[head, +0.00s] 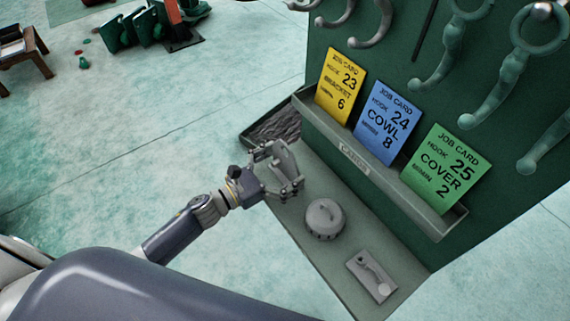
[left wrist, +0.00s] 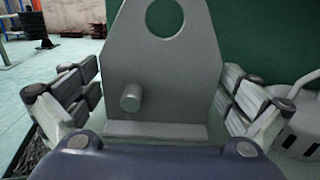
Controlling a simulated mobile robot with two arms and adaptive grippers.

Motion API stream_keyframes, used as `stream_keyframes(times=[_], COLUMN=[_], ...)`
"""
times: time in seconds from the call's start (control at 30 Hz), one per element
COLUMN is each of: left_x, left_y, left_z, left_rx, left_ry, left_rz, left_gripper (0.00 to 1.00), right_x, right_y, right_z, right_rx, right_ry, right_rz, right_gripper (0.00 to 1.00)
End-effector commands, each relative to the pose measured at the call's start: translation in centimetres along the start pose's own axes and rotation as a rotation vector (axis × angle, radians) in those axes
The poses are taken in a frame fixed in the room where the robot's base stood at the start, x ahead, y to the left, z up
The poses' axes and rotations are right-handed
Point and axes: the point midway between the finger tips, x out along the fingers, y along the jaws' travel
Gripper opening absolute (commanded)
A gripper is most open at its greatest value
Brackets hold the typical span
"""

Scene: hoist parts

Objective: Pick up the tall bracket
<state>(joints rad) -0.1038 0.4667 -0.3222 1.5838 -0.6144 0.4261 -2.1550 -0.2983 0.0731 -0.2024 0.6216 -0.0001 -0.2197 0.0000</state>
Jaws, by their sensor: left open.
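The tall bracket (head: 284,157) is a grey upright plate with a round hole near its top, standing at the far end of the grey shelf. In the left wrist view the bracket (left wrist: 155,65) fills the middle, with a short peg low on its face and a flat foot. My left gripper (head: 279,172) is open at the bracket. Its fingers stand on both sides of the plate, with visible gaps in the left wrist view (left wrist: 160,88). My right gripper is not in view.
A green panel (head: 455,100) rises behind, with a card rail (head: 360,171), three job cards and several hooks. A dark tray (head: 275,132) adjoins the shelf's far end.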

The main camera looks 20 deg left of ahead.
Motion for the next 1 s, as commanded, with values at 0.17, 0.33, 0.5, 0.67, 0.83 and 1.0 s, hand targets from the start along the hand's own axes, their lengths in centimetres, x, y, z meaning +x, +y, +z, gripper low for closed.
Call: stream_keyframes(times=[0.17,0.33,0.5,0.67,0.83,1.0], left_x=[0.0,0.0,0.1,0.1,0.0,0.0], left_y=[0.0,0.0,0.0,0.1,0.0,0.0], left_z=[0.0,0.0,0.4,0.9,3.0,6.1], left_rx=[0.0,0.001,0.002,0.005,0.006,0.008], left_ry=[0.0,0.0,-0.007,-0.007,-0.009,-0.008], left_rz=[0.0,0.0,-0.001,-0.002,-0.004,-0.004], left_gripper=[0.75,0.36,0.36,0.36,0.36,0.36], right_x=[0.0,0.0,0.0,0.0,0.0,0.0], right_y=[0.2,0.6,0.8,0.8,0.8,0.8], right_z=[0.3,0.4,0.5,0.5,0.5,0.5], right_rx=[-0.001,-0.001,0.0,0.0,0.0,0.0], right_ry=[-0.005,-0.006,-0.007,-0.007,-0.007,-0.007], right_rz=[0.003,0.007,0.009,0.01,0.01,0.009], right_gripper=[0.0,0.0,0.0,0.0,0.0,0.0])
